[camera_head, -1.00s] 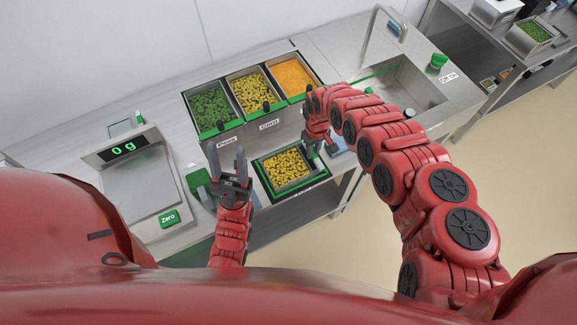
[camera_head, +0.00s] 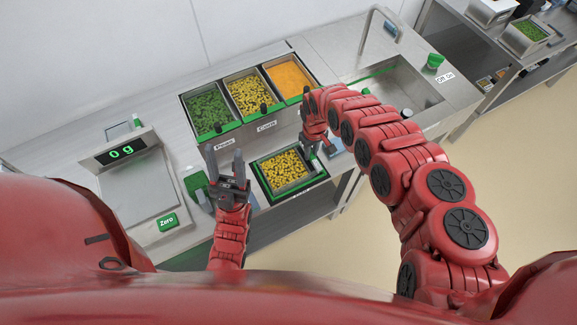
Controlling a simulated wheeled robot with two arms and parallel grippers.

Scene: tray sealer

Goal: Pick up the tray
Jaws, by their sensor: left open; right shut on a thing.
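The tray (camera_head: 267,186) is a small metal tray filled with yellow corn, standing in a green-rimmed black holder (camera_head: 292,197) in front of the food bins. My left gripper (camera_head: 225,158) is open and empty, pointing up the picture just left of the tray. My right gripper (camera_head: 318,151) reaches down at the tray's upper right corner and is shut on its edge, as far as I can tell. My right arm partly hides its fingers.
Bins of peas (camera_head: 207,108), corn (camera_head: 248,95) and an orange food (camera_head: 290,79) stand behind the tray. A scale (camera_head: 138,190) reading 0 g is at the left. A sink (camera_head: 398,88) is at the right. A green block (camera_head: 195,184) sits left of my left gripper.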

